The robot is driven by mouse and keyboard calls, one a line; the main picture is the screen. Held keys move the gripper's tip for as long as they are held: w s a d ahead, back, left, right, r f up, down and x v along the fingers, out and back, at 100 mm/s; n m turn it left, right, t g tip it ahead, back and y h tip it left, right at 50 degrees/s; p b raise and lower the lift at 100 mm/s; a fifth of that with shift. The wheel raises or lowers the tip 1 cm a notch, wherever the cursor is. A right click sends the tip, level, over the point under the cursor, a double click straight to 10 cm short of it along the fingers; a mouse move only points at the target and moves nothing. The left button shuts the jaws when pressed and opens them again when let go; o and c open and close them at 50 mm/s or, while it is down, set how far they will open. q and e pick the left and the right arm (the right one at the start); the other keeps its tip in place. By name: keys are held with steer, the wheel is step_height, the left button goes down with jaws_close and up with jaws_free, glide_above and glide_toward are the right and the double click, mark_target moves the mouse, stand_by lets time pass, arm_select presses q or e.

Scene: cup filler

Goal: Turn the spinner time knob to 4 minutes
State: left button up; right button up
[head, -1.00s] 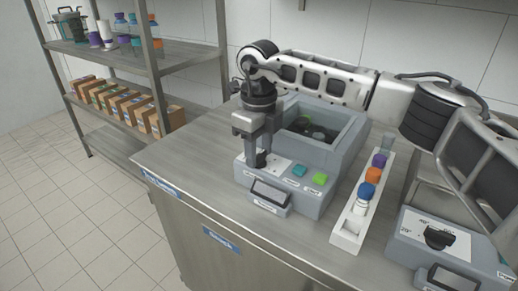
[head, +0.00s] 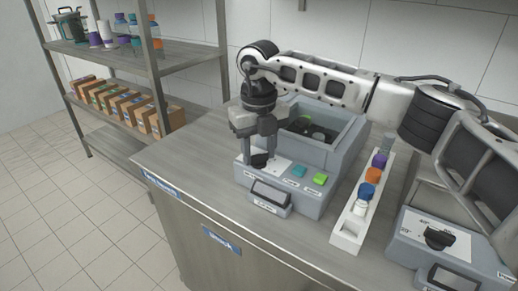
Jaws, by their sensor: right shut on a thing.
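The spinner (head: 320,155) is a grey box with an open top well, standing on the steel counter. Its sloped front panel carries a black time knob (head: 258,160) at the left, a teal button (head: 299,171) and a green button (head: 320,179). A small dark display (head: 270,193) sits on the front below. My right gripper (head: 257,152) points down over the panel and is shut on the knob. The gripper hides part of the knob and its scale, so the setting cannot be read. My left gripper is not in view.
A white rack (head: 347,236) with capped bottles stands right of the spinner. Another grey device (head: 450,245) with a black knob is at the lower right. A metal shelf (head: 185,62) with boxes stands at the left. The counter left of the spinner is clear.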

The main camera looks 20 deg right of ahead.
mark_target(259, 155)
steer(key=shift+w+r, duration=0.1)
steer(key=o, duration=1)
step_height(259, 155, up, 16)
steer(key=shift+f, duration=0.1)
